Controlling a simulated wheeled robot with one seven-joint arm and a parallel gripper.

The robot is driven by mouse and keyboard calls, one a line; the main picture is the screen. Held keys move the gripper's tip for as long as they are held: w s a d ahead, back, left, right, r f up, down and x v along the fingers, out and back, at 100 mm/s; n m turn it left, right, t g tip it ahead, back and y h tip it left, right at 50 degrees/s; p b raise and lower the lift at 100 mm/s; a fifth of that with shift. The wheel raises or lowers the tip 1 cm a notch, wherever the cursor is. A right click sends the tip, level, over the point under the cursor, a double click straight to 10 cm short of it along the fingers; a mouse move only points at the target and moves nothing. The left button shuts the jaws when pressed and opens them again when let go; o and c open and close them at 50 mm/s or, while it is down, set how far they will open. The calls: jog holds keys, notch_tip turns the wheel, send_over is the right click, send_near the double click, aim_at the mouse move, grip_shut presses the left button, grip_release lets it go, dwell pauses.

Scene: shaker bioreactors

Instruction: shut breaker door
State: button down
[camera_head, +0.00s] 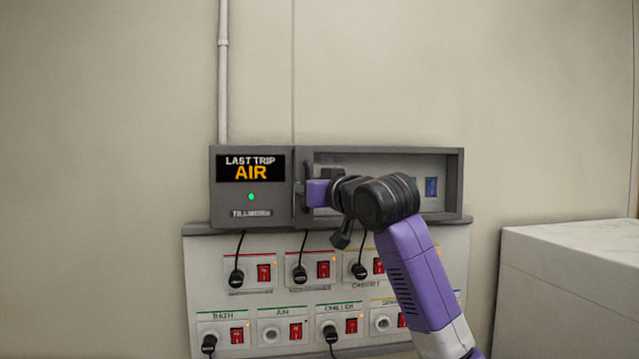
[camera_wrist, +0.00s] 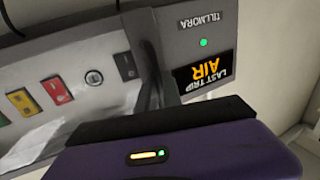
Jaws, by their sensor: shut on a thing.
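The grey breaker box hangs on the wall, and its right-hand recess (camera_head: 388,165) is open to view. The breaker door (camera_head: 299,185) appears as a narrow dark grey upright piece at the recess's left edge, beside the display panel. My gripper (camera_head: 308,192) reaches in from the right and is shut on this piece. Its exact hold is partly hidden by my wrist. In the wrist view, a dark grey upright part (camera_wrist: 150,85) stands just beyond my gripper's dark front edge. The fingertips are not clearly visible there.
The display panel (camera_head: 251,168) reads "LAST TRIP AIR" with a green light. Below is a panel (camera_head: 205,285) of red switches, sockets and plugged black cables, partly behind my arm. A conduit (camera_head: 223,70) runs up the wall. A white block (camera_head: 570,290) stands at right.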

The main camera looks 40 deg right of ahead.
jog(key=shift+w+d+r+m+h, duration=0.1)
jog(key=shift+w+d+m+h, duration=0.1)
jog(key=shift+w+d+h, duration=0.3)
jog(key=shift+w+d+m+h, duration=0.1)
jog(key=shift+w+d+m, duration=0.1)
jog(key=shift+w, duration=0.45)
jog(key=c, duration=1.8)
grip_release()
jog(key=shift+s, duration=0.1)
jog(key=shift+s+a, duration=0.1)
jog(key=shift+s, duration=0.2)
jog(key=shift+b+v, duration=0.5)
jog(key=shift+v, duration=3.05)
jog(key=shift+a+r, duration=0.1)
jog(key=shift+a, duration=0.1)
